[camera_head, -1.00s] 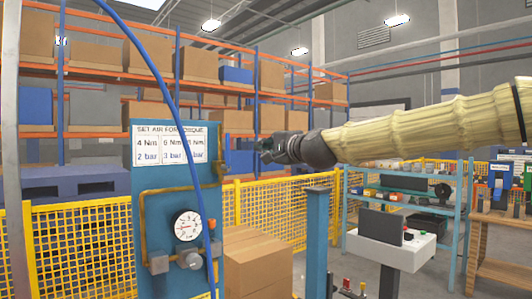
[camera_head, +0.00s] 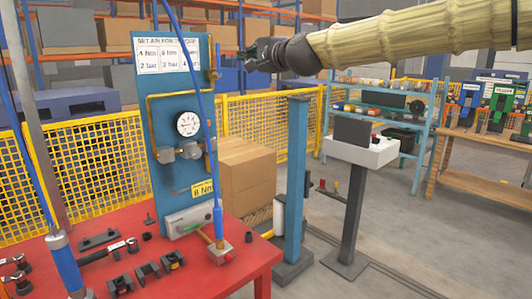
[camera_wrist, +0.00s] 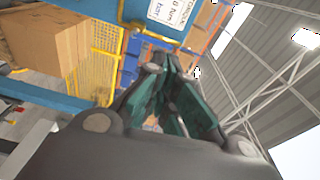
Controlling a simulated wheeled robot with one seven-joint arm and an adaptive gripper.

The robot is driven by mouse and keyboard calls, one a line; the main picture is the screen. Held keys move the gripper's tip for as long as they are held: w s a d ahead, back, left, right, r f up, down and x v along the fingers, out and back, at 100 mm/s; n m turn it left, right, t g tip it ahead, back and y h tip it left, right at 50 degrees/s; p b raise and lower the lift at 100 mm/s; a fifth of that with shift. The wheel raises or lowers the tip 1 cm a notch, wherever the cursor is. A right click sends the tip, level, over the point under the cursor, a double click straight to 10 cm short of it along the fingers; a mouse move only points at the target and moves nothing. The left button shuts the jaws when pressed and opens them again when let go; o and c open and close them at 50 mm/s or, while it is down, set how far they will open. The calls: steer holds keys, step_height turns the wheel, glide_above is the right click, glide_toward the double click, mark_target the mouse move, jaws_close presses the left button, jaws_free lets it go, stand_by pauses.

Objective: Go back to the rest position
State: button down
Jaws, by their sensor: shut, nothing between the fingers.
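My gripper (camera_head: 250,56) is at the end of my arm, which reaches in from the upper right in the head view. The rest position itself is not marked in view.
A red table (camera_head: 205,277) with black clamps and tools stands at lower left. A blue post (camera_head: 293,180), cardboard boxes (camera_head: 246,175) and a white-topped stand (camera_head: 361,149) are right of the panel. Yellow fencing (camera_head: 95,165) runs behind. Grey floor at lower right is clear.

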step_height(320, 180, down, 30)
steer(key=w+n+g+h, duration=0.2)
steer(key=g, duration=0.1)
steer(key=s+d+f+n+g+h, duration=0.1)
steer(key=s+d+f, duration=0.15)
steer(key=f, duration=0.75)
steer(key=s+d+f+g+h, duration=0.15)
steer(key=s+f, duration=0.25)
steer(key=f, duration=0.7)
steer(key=s+d+f+n+g+h, duration=0.15)
steer(key=s+f, duration=0.25)
steer(key=f, duration=0.6)
steer(key=s+d+f+n+g+h, duration=0.15)
steer(key=s+d+f, duration=0.35)
steer(key=s+f, duration=0.65)
steer(key=s+d+f+n+g, duration=0.1)
steer(key=s+d+f+g, duration=0.2)
steer(key=s+d+f, duration=0.6)
steer(key=s+d+f+n+g, duration=0.1)
steer(key=s+d+f, duration=0.1)
steer(key=s, duration=0.7)
steer(key=s+d+f+n+g+h, duration=0.1)
steer(key=s+d+f, duration=0.2)
steer(key=s, duration=0.6)
steer(key=s+d+f+n+g+h+p, duration=0.1)
steer(key=s+d+f, duration=0.1)
steer(key=s, duration=0.6)
steer(key=shift+s+d+f, duration=0.25)
steer(key=shift+s+f, duration=0.15)
